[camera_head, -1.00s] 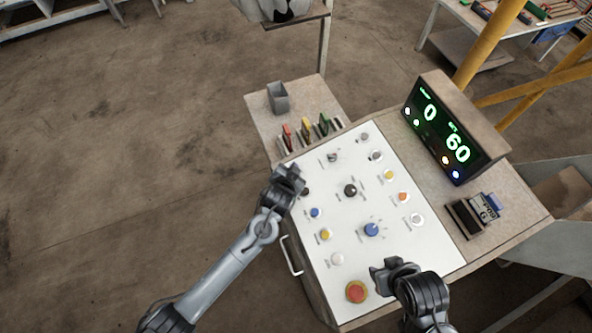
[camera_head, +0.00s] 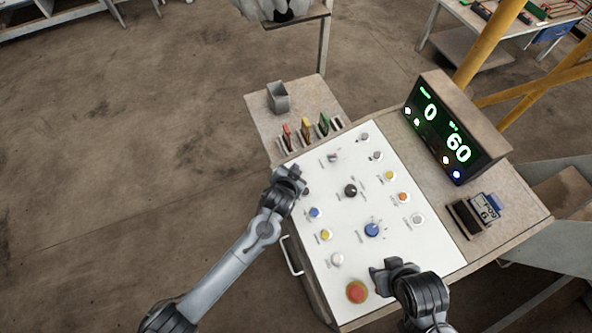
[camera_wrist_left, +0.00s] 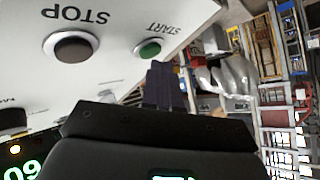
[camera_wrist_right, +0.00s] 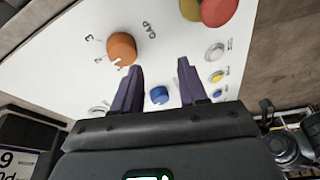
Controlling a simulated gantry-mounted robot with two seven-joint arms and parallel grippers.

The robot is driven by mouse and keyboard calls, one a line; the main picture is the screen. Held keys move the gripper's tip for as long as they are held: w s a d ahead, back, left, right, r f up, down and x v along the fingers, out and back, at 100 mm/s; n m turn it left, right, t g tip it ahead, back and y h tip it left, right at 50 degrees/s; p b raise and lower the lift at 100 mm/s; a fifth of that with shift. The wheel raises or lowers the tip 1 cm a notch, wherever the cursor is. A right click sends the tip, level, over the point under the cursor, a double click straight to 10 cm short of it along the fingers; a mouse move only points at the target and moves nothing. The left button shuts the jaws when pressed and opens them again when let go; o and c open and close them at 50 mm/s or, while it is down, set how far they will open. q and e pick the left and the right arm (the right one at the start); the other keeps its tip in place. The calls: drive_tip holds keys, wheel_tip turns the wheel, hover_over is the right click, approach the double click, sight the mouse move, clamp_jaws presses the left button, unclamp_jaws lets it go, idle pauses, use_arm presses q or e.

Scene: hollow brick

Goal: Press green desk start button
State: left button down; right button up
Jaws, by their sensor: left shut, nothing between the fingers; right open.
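The green START button (camera_wrist_left: 149,50) shows in the left wrist view, on the white control panel (camera_wrist_left: 110,75) beside the dark STOP button (camera_wrist_left: 73,47). My left gripper (camera_wrist_left: 160,75) is shut and empty, its fingertips close to the green button; I cannot tell whether they touch it. In the head view my left gripper (camera_head: 296,178) is over the panel's left edge and hides the green button. My right gripper (camera_head: 382,272) is open and empty near the panel's front right; in the right wrist view its fingers (camera_wrist_right: 160,72) are apart over the panel.
A red emergency button (camera_head: 357,292) is near my right gripper. Blue (camera_head: 372,230), yellow and orange controls cover the panel. A display (camera_head: 443,125) reading 0 and 60 stands at the back right. A metal handle (camera_head: 291,256) sticks out at the desk's left side.

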use_arm(q)
drive_tip(key=shift+d+f, duration=0.1)
drive_tip(key=shift+f, duration=0.3)
use_arm(e)
drive_tip(key=shift+f, duration=0.2)
use_arm(q)
drive_tip(key=shift+r, duration=0.1)
use_arm(e)
drive_tip(key=shift+a+r, duration=0.1)
drive_tip(key=shift+r, duration=0.05)
idle(0.3)
use_arm(q)
drive_tip(key=shift+a+r+p, duration=0.25)
drive_tip(key=shift+r+p, duration=0.45)
drive_tip(key=shift+p, duration=0.1)
use_arm(e)
drive_tip(key=shift+r, duration=0.85)
use_arm(q)
drive_tip(key=r+p, duration=0.3)
drive_tip(key=a+r+p, duration=0.1)
drive_tip(key=p, duration=0.1)
drive_tip(key=shift+s+a+r, duration=0.1)
drive_tip(key=shift+s+r, duration=0.2)
drive_tip(key=shift+r, duration=0.05)
use_arm(e)
wheel_tip(320, 180, up, 5)
drive_tip(key=shift+r, duration=0.1)
